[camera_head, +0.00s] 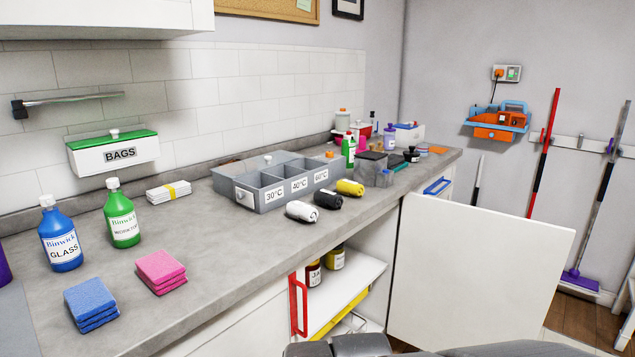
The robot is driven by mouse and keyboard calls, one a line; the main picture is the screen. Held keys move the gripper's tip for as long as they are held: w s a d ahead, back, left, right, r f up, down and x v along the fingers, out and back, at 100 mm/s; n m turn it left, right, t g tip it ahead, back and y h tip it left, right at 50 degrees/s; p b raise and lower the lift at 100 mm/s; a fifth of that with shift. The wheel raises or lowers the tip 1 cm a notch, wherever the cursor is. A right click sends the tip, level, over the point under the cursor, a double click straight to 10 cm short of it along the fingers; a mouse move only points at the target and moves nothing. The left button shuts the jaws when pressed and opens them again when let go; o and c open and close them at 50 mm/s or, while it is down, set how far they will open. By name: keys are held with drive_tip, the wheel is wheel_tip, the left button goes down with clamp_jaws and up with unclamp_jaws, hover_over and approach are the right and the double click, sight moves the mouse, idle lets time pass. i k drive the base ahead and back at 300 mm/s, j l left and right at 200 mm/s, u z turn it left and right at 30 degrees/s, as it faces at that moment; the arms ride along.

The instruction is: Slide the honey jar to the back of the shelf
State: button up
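The open cupboard under the counter has a white shelf (345,284). Two small jars stand upright on it, towards its left side. The front jar (313,275) is dark with a pale label. The jar behind it (335,259) is amber-yellow with a dark lid. The labels are too small to read, so I cannot tell for certain which is the honey jar; the amber one looks more like it. The counter edge hides the shelf's back. Dark grey parts, probably of my arm, show at the bottom edge; my gripper's fingers are not in view.
A white cupboard door (480,270) stands wide open right of the shelf. A red handle (299,304) stands upright at the opening's left side. A yellow strip (341,312) lies below the shelf. The counter (225,250) above holds a grey sorting box (265,200) and rolled cloths. The shelf's right part looks clear.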

sight(335, 259)
drive_tip(key=k+j, duration=0.15)
drive_tip(key=i+l+u, duration=0.1)
drive_tip(key=i+l, duration=0.25)
drive_tip(key=i+l+u, duration=0.1)
drive_tip(key=i+l, duration=0.2)
drive_tip(key=l, duration=0.15)
drive_tip(key=i+l+u, duration=0.15)
drive_tip(key=i+l, duration=0.15)
drive_tip(key=l, duration=0.15)
drive_tip(key=i+l+u, duration=0.1)
drive_tip(key=i+l, duration=0.2)
drive_tip(key=l, duration=0.15)
